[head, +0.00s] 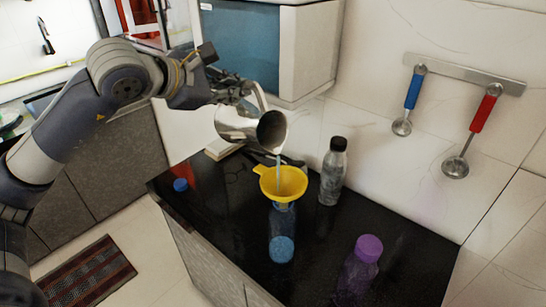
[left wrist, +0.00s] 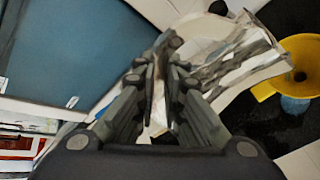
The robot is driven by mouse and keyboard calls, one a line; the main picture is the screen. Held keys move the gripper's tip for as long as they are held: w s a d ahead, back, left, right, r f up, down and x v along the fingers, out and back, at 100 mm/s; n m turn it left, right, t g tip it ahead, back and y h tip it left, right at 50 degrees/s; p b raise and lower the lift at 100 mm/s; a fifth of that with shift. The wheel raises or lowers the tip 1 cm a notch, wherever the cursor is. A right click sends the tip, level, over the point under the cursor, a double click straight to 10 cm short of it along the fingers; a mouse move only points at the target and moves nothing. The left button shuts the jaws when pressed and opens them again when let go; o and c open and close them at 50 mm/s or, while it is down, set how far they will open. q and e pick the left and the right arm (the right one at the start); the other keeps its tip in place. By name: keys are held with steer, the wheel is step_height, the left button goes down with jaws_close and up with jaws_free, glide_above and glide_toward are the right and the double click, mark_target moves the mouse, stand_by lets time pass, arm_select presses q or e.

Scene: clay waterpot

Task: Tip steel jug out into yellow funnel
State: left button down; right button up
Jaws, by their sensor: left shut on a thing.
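The steel jug (head: 238,122) is tilted with its mouth toward the lower right, above the yellow funnel (head: 283,184). A thin pale stream (head: 279,165) runs from its mouth down into the funnel. The funnel sits upright in the top of a clear bluish bottle (head: 283,218) on the counter. My left gripper (head: 243,90) is shut on the jug's handle side, above the counter. In the left wrist view the fingers (left wrist: 166,62) are close together, with the shiny jug (left wrist: 235,65) beside them and the funnel (left wrist: 292,68) at the right edge. My right gripper is not in view.
On the black counter (head: 225,205) stand a black-capped bottle (head: 332,175) right of the funnel and a purple-capped bottle (head: 362,265) in front. A blue cap (head: 180,184) lies at left. Blue (head: 410,100) and red (head: 478,125) ladles hang on the wall.

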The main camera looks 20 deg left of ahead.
arm_select(q)
steer(key=shift+d+r, duration=0.15)
steer(key=shift+s+d+r+m, duration=0.35)
steer(key=shift+d+r+m, duration=0.1)
steer(key=shift+r, duration=0.1)
steer(key=shift+s+d+r, duration=0.1)
steer(key=shift+d+r, duration=0.05)
stand_by(1.1)
steer(key=shift+s+d+r+m+t+y, duration=0.25)
steer(key=shift+d+r+m+t+y, duration=0.2)
steer(key=shift+t+y, duration=0.05)
steer(key=shift+s+d, duration=0.1)
stand_by(1.0)
steer(key=shift+s+d+r+m, duration=0.2)
steer(key=shift+d+r+m, duration=0.1)
steer(key=shift+d+r, duration=0.15)
stand_by(0.7)
